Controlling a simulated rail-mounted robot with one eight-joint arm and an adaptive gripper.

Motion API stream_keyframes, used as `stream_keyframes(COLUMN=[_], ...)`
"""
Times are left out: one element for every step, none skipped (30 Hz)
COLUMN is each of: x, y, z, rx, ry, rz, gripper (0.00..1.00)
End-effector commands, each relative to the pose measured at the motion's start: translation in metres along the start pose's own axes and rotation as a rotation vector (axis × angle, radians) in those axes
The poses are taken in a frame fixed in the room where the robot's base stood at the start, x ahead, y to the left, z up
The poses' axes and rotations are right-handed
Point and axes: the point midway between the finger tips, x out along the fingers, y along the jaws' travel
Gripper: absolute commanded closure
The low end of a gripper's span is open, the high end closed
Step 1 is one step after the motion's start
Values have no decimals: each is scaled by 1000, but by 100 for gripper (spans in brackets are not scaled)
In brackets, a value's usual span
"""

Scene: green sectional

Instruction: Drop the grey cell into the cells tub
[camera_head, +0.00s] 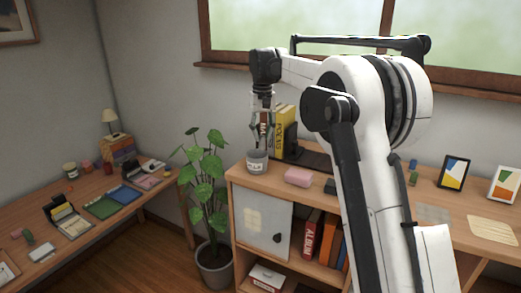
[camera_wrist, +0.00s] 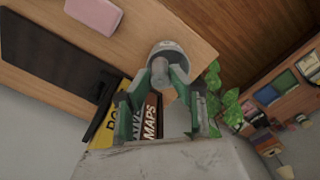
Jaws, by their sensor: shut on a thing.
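The cells tub (camera_head: 257,167) is a small grey round pot with a white label, standing at the left end of the wooden cabinet top. My gripper (camera_head: 261,144) points down just above it. In the wrist view, my gripper (camera_wrist: 168,72) has its green fingers closed on the grey cell (camera_wrist: 160,73), a small pale cylinder. The tub's rim (camera_wrist: 168,45) shows directly beyond the cell. The cell appears over the tub's opening; how far it reaches in, I cannot tell. In the head view the cell is too small to make out.
Upright books in a dark holder (camera_head: 291,141) stand close behind and right of the tub. A pink block (camera_head: 298,177) lies to its right on the cabinet (camera_head: 240,176). A leafy plant (camera_head: 205,165) stands left of the cabinet. A desk with trays is farther left.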

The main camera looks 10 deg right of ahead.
Motion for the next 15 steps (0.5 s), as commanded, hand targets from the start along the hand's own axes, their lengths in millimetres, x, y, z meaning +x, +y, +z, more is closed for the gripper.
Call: stream_keyframes(x=[-10, -11, -12, -13, -13, -13, -13, -13, -13, -12, -11, -9, -8, -6, -4], y=[-1, -1, -2, -2, -2, -3, -3, -3, -3, -3, -4, -4, -4, -4, -4], z=[-5, -7, -10, -12, -13, -15, -16, -16, -17, -18, -18, -18, -18, -18, -18], rx=[0, 0, 1, 1, 1, 1, 0, 0, 0, 0, 0, 0, 0, 0, 0], ry=[0, 0, 0, 0, 0, 0, 0, 0, 0, 0, 0, 0, 0, 0, 0], rz=[0, 0, 0, 0, 0, 0, 0, 0, 0, 0, 0, 0, 0, 0, 0], gripper=[100, 100, 100, 100, 100, 100, 100, 100, 100, 100, 100, 100, 100, 100, 100])
